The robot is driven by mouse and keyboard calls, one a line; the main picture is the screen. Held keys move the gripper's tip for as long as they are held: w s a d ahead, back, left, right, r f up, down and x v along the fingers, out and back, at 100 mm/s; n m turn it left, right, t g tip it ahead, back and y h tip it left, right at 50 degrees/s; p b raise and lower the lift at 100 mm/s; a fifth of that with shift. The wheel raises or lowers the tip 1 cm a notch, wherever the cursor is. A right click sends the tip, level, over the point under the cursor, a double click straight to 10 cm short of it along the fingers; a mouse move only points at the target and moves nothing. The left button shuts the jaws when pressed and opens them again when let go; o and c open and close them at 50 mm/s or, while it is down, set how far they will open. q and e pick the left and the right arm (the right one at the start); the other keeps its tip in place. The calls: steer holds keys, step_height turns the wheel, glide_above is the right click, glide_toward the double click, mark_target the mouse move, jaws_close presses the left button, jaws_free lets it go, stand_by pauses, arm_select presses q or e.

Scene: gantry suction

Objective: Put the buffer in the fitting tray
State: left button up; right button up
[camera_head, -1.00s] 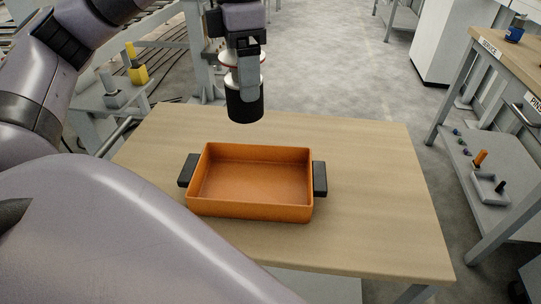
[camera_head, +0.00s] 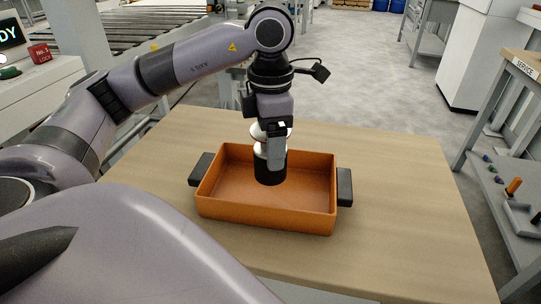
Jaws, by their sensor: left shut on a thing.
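The fitting tray (camera_head: 225,207) is an orange open box with a black handle at each end, on the wooden table. The buffer's lower end shows against the tray's inside, in front of the back wall. I cannot tell whether it touches the tray floor. The gripper hides part of the buffer's upper part. The tray looks otherwise empty. My right gripper is not in view.
The wooden table (camera_head: 400,200) is bare around the tray. A side bench with small parts (camera_head: 513,187) on its lower shelf stands at the right. A roller conveyor (camera_head: 130,35) runs behind at the left. A red lock box (camera_head: 40,53) is at the far left.

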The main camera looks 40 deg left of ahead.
mark_target(264, 176)
arm_select(q)
steer(key=shift+f+b, duration=0.3)
steer(key=shift+f, duration=1.95)
steer(key=shift+f, duration=0.15)
steer(key=o, duration=1.7)
steer(key=shift+c, duration=0.2)
